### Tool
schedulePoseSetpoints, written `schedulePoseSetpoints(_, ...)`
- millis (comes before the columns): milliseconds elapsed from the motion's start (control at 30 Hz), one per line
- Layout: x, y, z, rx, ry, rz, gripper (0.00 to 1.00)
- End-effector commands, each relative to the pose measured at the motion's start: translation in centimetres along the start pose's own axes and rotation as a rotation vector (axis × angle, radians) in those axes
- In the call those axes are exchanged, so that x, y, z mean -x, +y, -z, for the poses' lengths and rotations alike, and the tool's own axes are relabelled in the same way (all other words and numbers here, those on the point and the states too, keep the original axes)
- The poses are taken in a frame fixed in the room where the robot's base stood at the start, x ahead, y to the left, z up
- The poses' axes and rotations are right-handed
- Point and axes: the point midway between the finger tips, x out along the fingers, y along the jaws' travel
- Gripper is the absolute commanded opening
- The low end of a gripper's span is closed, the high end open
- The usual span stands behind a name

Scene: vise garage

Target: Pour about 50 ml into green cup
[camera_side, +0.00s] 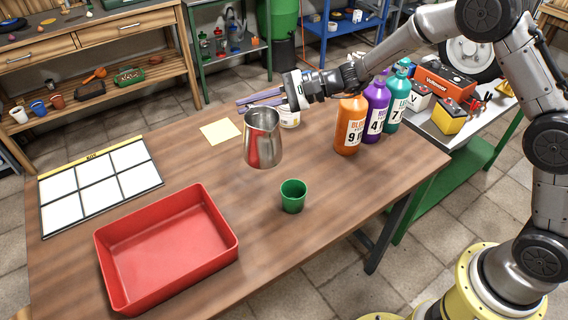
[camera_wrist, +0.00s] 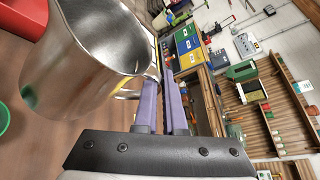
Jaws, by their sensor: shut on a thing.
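A metal pitcher (camera_side: 262,140) is held in the air above the wooden table, roughly upright. My gripper (camera_side: 250,102) has purple fingers near the pitcher's upper part. In the wrist view, my gripper (camera_wrist: 162,88) is shut at the pitcher's handle side, and the pitcher (camera_wrist: 85,60) fills the upper left. Its inside looks grey; I cannot tell how much liquid it holds. The green cup (camera_side: 293,197) stands upright on the table, below and to the right of the pitcher in the side view. A sliver of the cup (camera_wrist: 3,118) shows at the wrist view's left edge.
A red tray (camera_side: 170,250) lies at the front left, with a white gridded board (camera_side: 100,185) behind it. Orange (camera_side: 350,125), purple (camera_side: 375,110) and teal (camera_side: 396,100) bottles stand at the right. A yellow note (camera_side: 220,131) and a light can (camera_side: 289,117) are farther back.

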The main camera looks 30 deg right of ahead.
Motion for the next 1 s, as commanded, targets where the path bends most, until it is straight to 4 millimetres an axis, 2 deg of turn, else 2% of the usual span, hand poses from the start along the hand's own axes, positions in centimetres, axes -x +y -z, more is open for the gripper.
schedulePoseSetpoints(100, -1.2, -0.9, 1.1, 0.006, -0.039, -0.035, 0.00)
schedulePoseSetpoints(267, -2.9, -0.9, 3.5, 0.013, -0.090, -0.083, 0.00)
schedulePoseSetpoints(500, -4.7, 0.9, 8.3, 0.017, -0.143, -0.136, 0.00)
schedulePoseSetpoints(700, -5.5, 2.9, 11.7, 0.013, -0.158, -0.155, 0.00)
schedulePoseSetpoints(800, -5.7, 3.8, 12.8, 0.008, -0.154, -0.154, 0.00)
schedulePoseSetpoints(1000, -5.7, 4.6, 13.4, 0.003, -0.150, -0.154, 0.00)
